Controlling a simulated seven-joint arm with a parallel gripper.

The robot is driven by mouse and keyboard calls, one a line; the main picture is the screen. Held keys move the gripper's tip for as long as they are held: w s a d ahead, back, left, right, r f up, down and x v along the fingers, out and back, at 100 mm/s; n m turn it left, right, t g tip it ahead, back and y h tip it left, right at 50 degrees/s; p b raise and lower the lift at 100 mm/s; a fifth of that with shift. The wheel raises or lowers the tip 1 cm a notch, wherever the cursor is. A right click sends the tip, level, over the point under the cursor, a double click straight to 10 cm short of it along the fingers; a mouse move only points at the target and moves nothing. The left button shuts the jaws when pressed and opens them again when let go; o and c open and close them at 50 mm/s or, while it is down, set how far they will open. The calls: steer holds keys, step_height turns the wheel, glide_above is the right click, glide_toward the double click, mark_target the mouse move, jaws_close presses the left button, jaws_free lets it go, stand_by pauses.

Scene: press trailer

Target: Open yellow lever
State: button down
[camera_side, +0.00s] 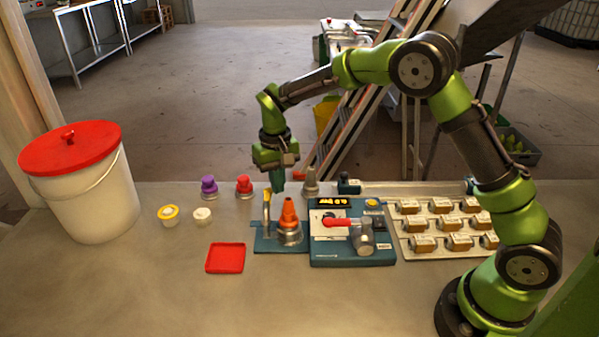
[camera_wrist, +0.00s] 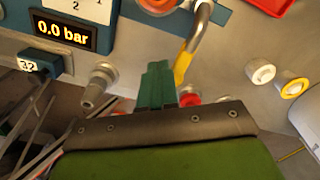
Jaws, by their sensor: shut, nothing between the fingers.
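The yellow lever (camera_side: 266,198) stands upright on a teal base plate (camera_side: 264,246), beside an orange cone-shaped part (camera_side: 289,214) on a silver base. In the wrist view the lever's yellow end (camera_wrist: 181,68) leads into a bent grey metal bar. My gripper (camera_side: 278,188) points down just right of the lever's top in the side view. In the wrist view my gripper (camera_wrist: 158,72) has its teal fingers together, empty, close to the lever's yellow end. I cannot tell whether they touch it.
A teal press unit (camera_side: 352,257) with a red handle (camera_side: 338,222) stands to the right; its display (camera_wrist: 63,33) reads 0.0 bar. Purple-topped (camera_side: 209,187), red-topped (camera_side: 244,187) and grey (camera_side: 310,182) parts stand behind. A red tray (camera_side: 225,258) lies in front, with free table around it.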

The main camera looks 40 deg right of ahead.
mark_target(266, 193)
stand_by(0.4)
steer(key=shift+f, duration=0.85)
steer(key=shift+w+a+r, duration=0.1)
steer(key=shift+w+a, duration=0.75)
steer(key=shift+w, duration=0.3)
steer(key=shift+a, duration=0.1)
